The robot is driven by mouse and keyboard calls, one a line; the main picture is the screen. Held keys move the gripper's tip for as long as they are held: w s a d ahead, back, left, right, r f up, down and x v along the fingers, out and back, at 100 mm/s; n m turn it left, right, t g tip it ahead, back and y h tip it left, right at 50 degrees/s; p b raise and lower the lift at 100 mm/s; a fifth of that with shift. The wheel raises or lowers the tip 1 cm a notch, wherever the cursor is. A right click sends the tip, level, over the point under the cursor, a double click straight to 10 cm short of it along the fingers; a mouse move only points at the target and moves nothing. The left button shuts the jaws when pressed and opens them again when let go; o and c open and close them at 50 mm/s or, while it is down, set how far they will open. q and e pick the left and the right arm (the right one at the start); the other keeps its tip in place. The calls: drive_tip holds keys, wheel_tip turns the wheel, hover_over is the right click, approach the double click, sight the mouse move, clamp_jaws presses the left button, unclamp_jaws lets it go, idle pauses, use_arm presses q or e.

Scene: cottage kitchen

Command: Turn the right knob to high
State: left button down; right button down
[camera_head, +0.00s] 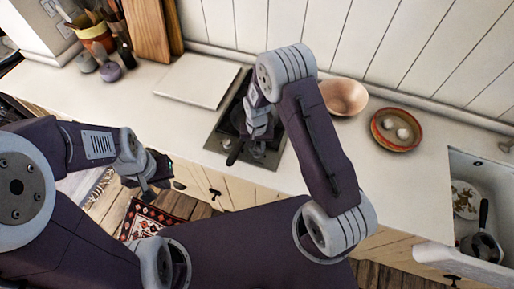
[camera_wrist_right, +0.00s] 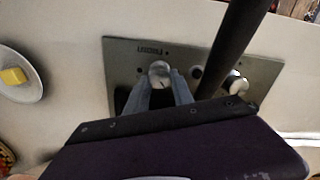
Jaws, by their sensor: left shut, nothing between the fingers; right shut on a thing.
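The hob (camera_head: 270,160) is a dark panel set in the white counter. In the right wrist view its steel front strip (camera_wrist_right: 125,55) carries two round pale knobs. My right gripper (camera_wrist_right: 162,82) reaches down over the hob, its fingers shut around the right knob (camera_wrist_right: 159,69), which shows on the left in this turned view. The other knob (camera_wrist_right: 237,86) sits beyond a dark pan handle. The held knob's mark and setting cannot be read. My left gripper (camera_head: 152,183) is shut and empty, low in front of the counter at the left.
The dark pan handle (camera_wrist_right: 238,40) passes close beside my right gripper. A pale board (camera_head: 198,80) lies left of the hob. A pinkish bowl (camera_head: 345,97) and a red-rimmed dish (camera_head: 396,145) with white round things stand to the right. The sink (camera_head: 460,165) is at far right.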

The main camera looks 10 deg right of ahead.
sight(256, 150)
drive_tip(key=n, duration=0.5)
drive_tip(key=shift+a+n+b, duration=0.1)
drive_tip(key=shift+n+b, duration=0.2)
drive_tip(key=shift+b, duration=0.1)
drive_tip(key=shift+a+n, duration=0.1)
drive_tip(key=shift+n, duration=2.1)
drive_tip(key=c, duration=1.1)
unclamp_jaws()
drive_tip(key=shift+b, duration=0.3)
wheel_tip(256, 150, up, 9)
drive_tip(key=b, duration=0.1)
drive_tip(key=shift+b, duration=0.35)
